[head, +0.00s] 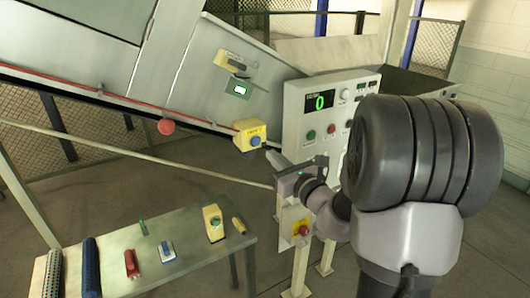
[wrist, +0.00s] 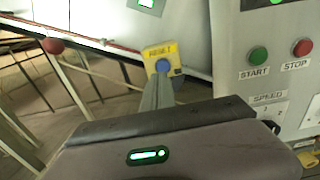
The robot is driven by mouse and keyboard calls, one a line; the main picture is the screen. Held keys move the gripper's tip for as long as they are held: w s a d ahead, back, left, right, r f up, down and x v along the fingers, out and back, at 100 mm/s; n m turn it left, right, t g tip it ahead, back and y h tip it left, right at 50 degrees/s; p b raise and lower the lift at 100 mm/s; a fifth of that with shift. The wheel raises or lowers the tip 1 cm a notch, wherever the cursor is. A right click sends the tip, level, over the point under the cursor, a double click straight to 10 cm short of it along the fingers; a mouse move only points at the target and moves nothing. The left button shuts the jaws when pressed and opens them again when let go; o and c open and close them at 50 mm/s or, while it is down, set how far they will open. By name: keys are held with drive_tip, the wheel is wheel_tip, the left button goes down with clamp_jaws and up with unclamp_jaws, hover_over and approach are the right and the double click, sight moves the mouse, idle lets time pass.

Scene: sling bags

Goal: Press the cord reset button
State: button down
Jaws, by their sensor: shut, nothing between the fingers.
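The cord reset button is a blue round button (head: 256,141) on a yellow box (head: 243,132) mounted on the machine's side. In the wrist view the box (wrist: 155,52) reads RESET and the blue button (wrist: 163,66) shows just beyond my fingertips. My gripper (head: 279,169) is shut and empty, pointing at the box from the lower right. In the wrist view my gripper's fingertips (wrist: 160,80) overlap the lower edge of the box, close below the button. I cannot tell whether they touch it.
A grey control panel (head: 296,125) with a green START button (wrist: 259,54) and a red STOP button (wrist: 302,47) stands right of the box. A red cord with a red ball (head: 166,126) runs along the machine. A tool table (head: 190,250) stands at lower left.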

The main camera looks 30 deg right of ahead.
drive_tip(key=s, duration=0.3)
drive_tip(key=s+d, duration=0.1)
drive_tip(key=shift+s+f, duration=0.4)
drive_tip(key=shift+a, duration=0.1)
